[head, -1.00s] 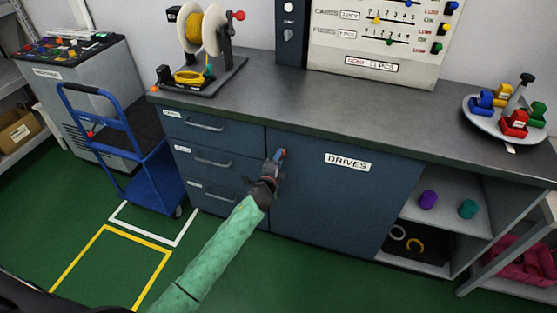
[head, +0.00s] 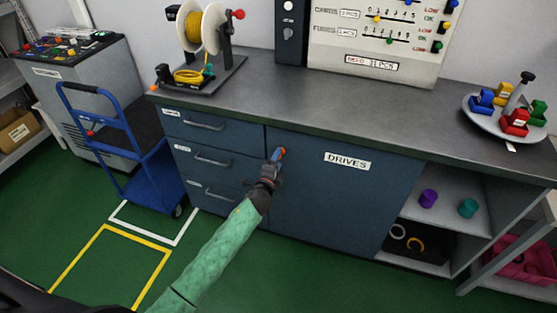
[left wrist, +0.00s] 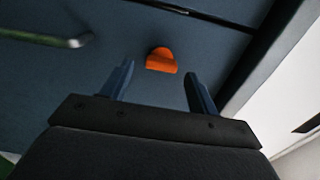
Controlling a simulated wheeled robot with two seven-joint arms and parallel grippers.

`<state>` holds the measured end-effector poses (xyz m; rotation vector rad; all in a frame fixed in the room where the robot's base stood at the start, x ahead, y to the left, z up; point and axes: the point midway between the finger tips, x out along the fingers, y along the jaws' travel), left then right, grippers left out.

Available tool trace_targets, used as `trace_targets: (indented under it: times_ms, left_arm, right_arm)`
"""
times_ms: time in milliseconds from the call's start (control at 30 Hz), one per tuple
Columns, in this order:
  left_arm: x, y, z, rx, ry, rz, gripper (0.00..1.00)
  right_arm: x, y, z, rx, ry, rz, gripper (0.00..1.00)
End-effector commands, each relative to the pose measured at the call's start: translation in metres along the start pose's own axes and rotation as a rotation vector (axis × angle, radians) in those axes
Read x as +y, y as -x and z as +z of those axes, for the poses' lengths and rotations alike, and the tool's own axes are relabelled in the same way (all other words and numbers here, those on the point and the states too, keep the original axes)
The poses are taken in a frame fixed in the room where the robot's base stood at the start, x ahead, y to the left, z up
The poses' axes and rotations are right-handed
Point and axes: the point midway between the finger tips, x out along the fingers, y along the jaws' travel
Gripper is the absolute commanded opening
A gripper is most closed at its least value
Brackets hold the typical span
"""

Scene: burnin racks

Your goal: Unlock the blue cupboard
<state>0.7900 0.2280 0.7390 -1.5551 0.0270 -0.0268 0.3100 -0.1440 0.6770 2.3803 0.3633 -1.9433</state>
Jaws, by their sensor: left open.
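The blue cupboard (head: 340,200) is the wide door labelled DRIVES under the workbench, and it is closed. A small orange knob or latch (head: 283,151) sits near its upper left edge. In the left wrist view the orange piece (left wrist: 161,60) stands on the blue front, ahead of and between my fingertips. My left gripper (head: 276,160) is at the cupboard's left edge, just below the orange piece. In the wrist view its two fingers (left wrist: 160,88) are spread apart with nothing between them. My right gripper is not in view.
Drawers with bar handles (head: 205,125) are left of the cupboard. Open shelves with purple (head: 428,199) and teal pieces are right. The workbench (head: 300,100) carries a cable spool (head: 200,40) and a turntable (head: 505,120). A blue trolley (head: 145,170) stands left; green floor in front is free.

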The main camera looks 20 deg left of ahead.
Motion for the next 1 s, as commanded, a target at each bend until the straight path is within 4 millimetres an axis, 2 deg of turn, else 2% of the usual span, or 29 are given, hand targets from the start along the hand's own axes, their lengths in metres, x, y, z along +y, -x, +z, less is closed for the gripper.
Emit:
trace_targets:
  times_ms: [200,400,600,1000]
  left_arm:
    - [0.002,0.035,-0.001,0.001,0.000,0.001,0.60]
    - [0.002,0.056,0.000,0.001,0.000,0.002,0.60]
    - [0.001,0.063,0.000,0.001,0.000,0.001,0.60]
    - [0.001,0.063,-0.001,0.001,0.000,0.001,0.60]
  right_arm:
    - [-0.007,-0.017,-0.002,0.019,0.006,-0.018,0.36]
    - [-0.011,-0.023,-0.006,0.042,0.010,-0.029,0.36]
    - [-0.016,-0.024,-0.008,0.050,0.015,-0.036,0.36]
    - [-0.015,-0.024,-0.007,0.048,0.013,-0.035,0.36]
